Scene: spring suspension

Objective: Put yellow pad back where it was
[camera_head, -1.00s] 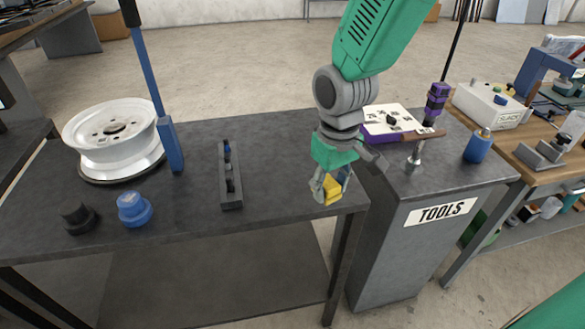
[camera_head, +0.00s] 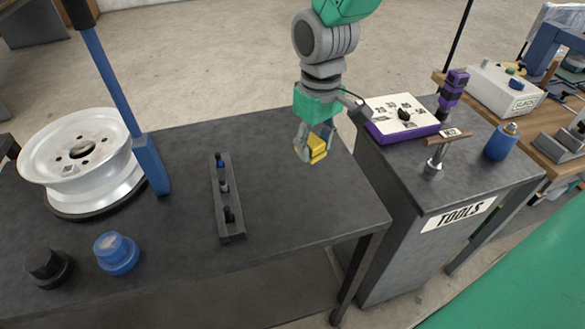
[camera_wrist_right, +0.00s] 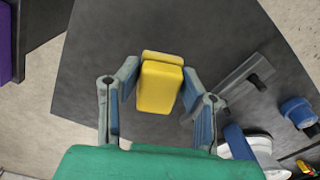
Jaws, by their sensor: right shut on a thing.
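The yellow pad (camera_head: 317,149) is a small yellow block between the fingers of my right gripper (camera_head: 314,146). In the right wrist view the yellow pad (camera_wrist_right: 160,84) sits between the two blue-lined fingertips of the right gripper (camera_wrist_right: 158,92), over the dark table. The right gripper is shut on it and points down near the right end of the table (camera_head: 280,200). I cannot tell exactly how high the pad is above the surface. My left gripper is not in view.
Left of the gripper lies a dark rack (camera_head: 227,196) with small parts. Further left are a white wheel rim (camera_head: 80,160), a blue post (camera_head: 150,165), a blue cap (camera_head: 116,253) and a black cap (camera_head: 48,268). The tools cabinet (camera_head: 455,190) stands right, bearing a purple-edged box (camera_head: 400,118).

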